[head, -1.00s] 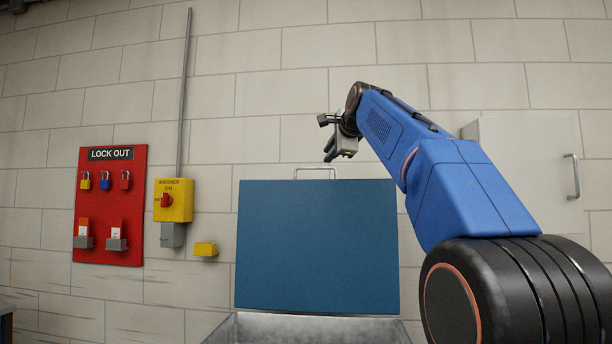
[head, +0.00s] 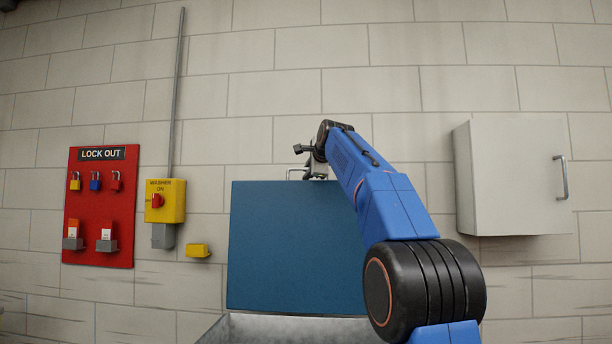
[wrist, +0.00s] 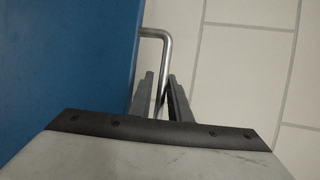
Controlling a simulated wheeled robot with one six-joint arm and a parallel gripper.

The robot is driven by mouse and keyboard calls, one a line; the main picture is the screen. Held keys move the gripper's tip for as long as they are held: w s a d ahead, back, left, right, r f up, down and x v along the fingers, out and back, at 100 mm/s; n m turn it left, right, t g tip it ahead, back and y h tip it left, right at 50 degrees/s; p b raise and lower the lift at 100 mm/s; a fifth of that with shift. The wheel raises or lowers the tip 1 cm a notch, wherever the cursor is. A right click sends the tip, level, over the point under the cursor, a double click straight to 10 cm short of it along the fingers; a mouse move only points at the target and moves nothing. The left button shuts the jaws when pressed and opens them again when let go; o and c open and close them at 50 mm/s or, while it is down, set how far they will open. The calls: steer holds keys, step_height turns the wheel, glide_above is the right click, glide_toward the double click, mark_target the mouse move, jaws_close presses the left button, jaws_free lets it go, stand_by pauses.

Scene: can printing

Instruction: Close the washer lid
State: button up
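The washer lid (head: 290,245) is a blue panel standing raised above the grey metal washer tub (head: 250,328). It also fills the left of the wrist view (wrist: 60,65). A thin metal handle (head: 291,171) is at its top edge, partly hidden by my gripper (head: 312,172). In the wrist view, the handle bar (wrist: 166,50) runs down between the two dark fingers of my gripper (wrist: 160,76). The fingers are apart, with a gap beside the bar, so they look open around it. My blue arm covers the lid's right side.
A red lockout board (head: 101,205) with padlocks and a yellow washer switch box (head: 167,200) are on the wall at left. A small yellow block (head: 198,251) is beside them. A pale wall cabinet (head: 515,180) is at right. The wall above the lid is clear.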

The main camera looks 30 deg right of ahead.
steer(key=shift+x, duration=1)
steer(key=shift+c, duration=0.3)
jaws_close()
steer(key=shift+s+a, duration=0.1)
